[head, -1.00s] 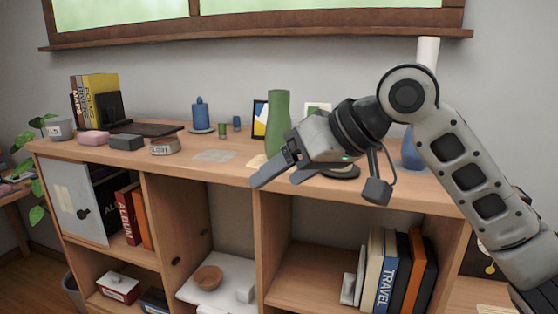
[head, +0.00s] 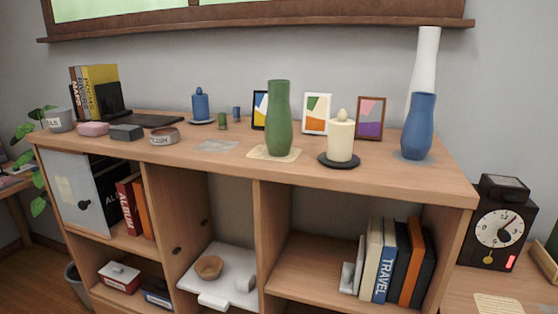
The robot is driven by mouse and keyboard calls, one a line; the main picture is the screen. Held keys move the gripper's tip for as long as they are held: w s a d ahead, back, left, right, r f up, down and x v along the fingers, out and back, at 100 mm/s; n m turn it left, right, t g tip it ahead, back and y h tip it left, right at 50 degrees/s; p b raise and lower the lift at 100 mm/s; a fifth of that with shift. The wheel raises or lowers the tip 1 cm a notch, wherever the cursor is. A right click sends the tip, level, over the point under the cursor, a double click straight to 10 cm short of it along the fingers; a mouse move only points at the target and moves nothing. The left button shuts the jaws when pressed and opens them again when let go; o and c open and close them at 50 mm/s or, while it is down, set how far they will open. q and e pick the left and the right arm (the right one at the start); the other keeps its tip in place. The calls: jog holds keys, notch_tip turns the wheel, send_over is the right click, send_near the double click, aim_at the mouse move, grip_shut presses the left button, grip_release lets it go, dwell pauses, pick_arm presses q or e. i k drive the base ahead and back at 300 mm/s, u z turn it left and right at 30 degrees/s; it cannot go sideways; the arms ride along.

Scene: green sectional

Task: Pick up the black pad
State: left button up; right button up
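A thin, flat black pad (head: 160,121) lies on the wooden cabinet top at the left, behind a small dark grey block (head: 126,132). Another flat black piece, a round dish (head: 326,159), sits under a cream candle (head: 341,139) right of the middle. I cannot tell which of the two is the named black pad. Neither of my grippers shows in the head view.
A green vase (head: 279,118) stands on a pale mat near the middle of the cabinet (head: 400,180). A blue vase (head: 418,128) stands at the right end. Picture frames stand behind. Pink and round items lie at left. Shelves below hold books.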

aim_at(122, 131)
jog(key=u, duration=2.35)
jog(key=i, duration=1.85)
jog(key=z, duration=3.35)
